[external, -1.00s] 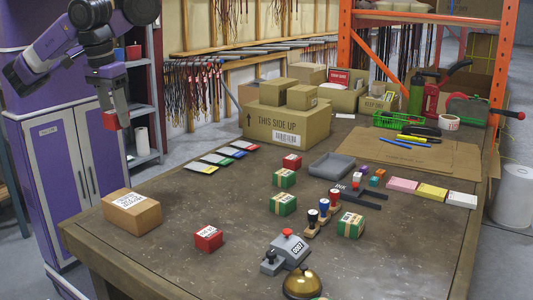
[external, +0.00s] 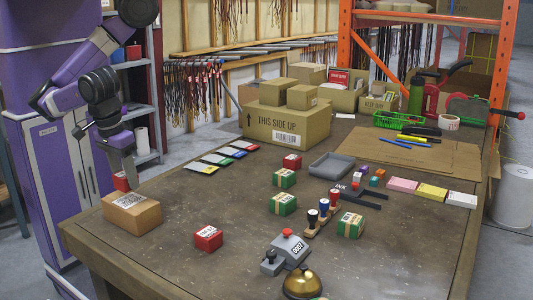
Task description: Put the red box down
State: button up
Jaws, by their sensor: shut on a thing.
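My gripper (external: 122,176) is shut on a red box (external: 120,183) at the left side of the table. The red box is at the far side of a brown cardboard box (external: 131,213), which partly hides its lower part. I cannot tell whether the red box touches the table. Two more red boxes rest on the table: one (external: 208,238) near the front middle and one (external: 292,162) farther back.
Green boxes (external: 284,178), a stamp rack (external: 322,214), a grey stamping device (external: 285,252) and a brass bell (external: 302,284) stand on the wooden table (external: 185,205). Large cartons (external: 286,124) are at the back. The table's left-middle area is clear.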

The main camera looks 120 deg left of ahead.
aim_at(127, 188)
jog(key=shift+f, duration=1.75)
jog(key=shift+f, duration=0.25)
jog(key=o, duration=1.5)
jog(key=shift+r, duration=0.1)
jog(key=shift+c, duration=0.2)
